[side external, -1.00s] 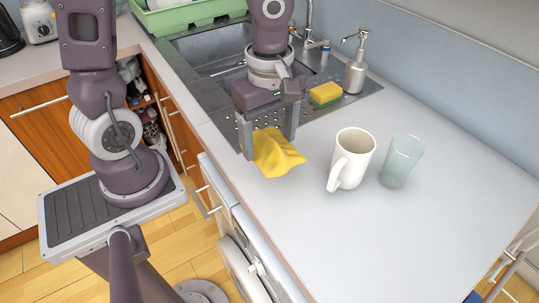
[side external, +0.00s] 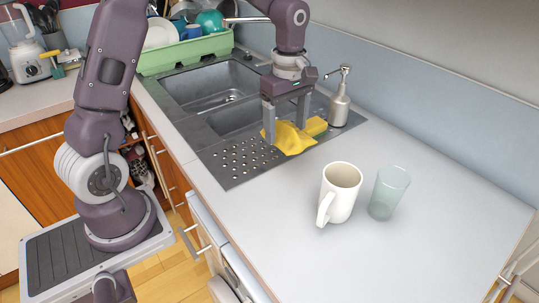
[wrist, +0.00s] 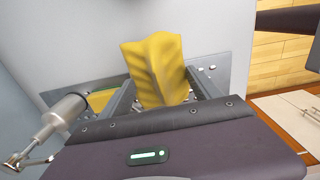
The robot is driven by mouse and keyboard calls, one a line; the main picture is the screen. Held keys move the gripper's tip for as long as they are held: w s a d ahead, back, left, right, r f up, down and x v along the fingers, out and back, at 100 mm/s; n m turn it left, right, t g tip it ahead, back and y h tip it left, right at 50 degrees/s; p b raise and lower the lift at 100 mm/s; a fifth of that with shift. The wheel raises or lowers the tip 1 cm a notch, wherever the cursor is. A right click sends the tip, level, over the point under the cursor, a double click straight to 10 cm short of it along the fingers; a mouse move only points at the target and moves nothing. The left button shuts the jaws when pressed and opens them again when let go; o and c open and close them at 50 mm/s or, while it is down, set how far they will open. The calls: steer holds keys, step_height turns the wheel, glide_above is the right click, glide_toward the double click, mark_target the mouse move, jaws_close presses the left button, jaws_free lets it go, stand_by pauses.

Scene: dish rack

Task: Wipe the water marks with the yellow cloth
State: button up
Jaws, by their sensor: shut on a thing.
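My gripper (side external: 286,132) is shut on the yellow cloth (side external: 293,140), beside the sponge at the right end of the sink's drainboard. The cloth is bunched and hangs out from between the fingers toward the counter. In the wrist view the folded cloth (wrist: 158,70) sticks out beyond the fingers, over the pale counter. I cannot tell whether it touches the surface. No water marks can be made out clearly on the grey-white counter (side external: 440,245); the cloth and gripper hide part of the surface.
A yellow sponge (side external: 316,126) and a soap dispenser (side external: 339,108) stand close to the gripper's right. A white mug (side external: 338,195) and a clear glass (side external: 388,193) stand on the counter in front. The perforated drainboard (side external: 235,165) and green dish rack (side external: 185,53) lie left. The right counter is clear.

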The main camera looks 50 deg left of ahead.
steer(key=w+a+f, duration=0.2)
steer(key=w+a, duration=0.4)
steer(key=a, duration=0.4)
steer(key=shift+a+f, duration=0.15)
steer(key=shift+f, duration=0.05)
steer(key=shift+f, duration=2.9)
steer(key=shift+f, duration=0.6)
